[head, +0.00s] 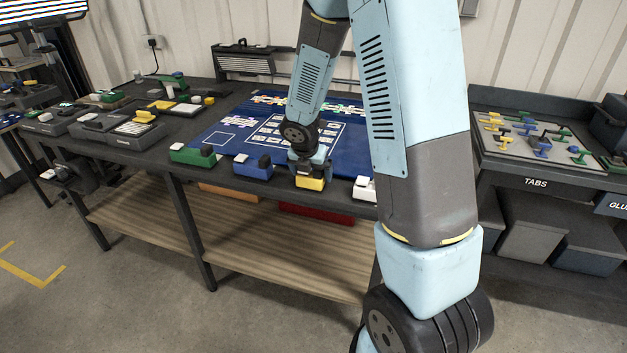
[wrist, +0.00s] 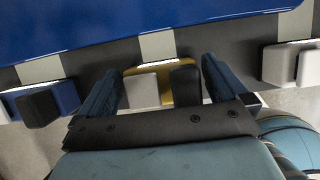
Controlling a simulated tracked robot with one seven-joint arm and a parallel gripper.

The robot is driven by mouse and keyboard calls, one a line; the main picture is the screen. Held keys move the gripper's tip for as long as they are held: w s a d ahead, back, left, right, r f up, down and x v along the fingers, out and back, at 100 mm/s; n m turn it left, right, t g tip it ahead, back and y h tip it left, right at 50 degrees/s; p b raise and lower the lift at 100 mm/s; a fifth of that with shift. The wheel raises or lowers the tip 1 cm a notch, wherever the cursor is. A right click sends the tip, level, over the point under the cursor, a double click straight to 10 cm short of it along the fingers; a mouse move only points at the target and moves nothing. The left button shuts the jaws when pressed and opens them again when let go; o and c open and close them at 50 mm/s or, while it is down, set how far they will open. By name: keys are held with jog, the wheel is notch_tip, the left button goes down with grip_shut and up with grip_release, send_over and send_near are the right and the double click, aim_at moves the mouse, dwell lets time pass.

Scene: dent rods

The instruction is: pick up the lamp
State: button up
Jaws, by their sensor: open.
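My gripper (head: 311,166) is open at the front edge of the workbench. It is directly over a small yellow block (head: 310,184). In the wrist view my two blue fingers (wrist: 158,80) stand apart, one on each side of this yellow block (wrist: 180,66). A pale block (wrist: 141,90) and a dark block (wrist: 185,84) show on its near side. I cannot tell whether the fingers touch it. No thing here is plainly marked as the lamp. A panel with bright stripes (head: 40,8) shows at the top left, far from my gripper.
A green block (head: 192,155) and a blue block (head: 253,166) sit left of my gripper, and a white block (head: 365,188) sits right. A blue mat (head: 222,138) lies behind. A TABS bench (head: 536,183) is at right.

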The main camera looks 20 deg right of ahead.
jog(key=c, duration=1.3)
jog(key=shift+o, duration=0.2)
jog(key=shift+d+r, duration=0.1)
jog(key=shift+r, duration=0.2)
notch_tip(320, 180, up, 2)
jog(key=shift+r, duration=0.1)
jog(key=s+d+r, duration=0.1)
jog(key=s+r, duration=0.9)
jog(key=s, duration=0.3)
jog(key=shift+s+d, duration=0.35)
jog(key=shift+s, duration=0.05)
jog(key=shift+r, duration=0.1)
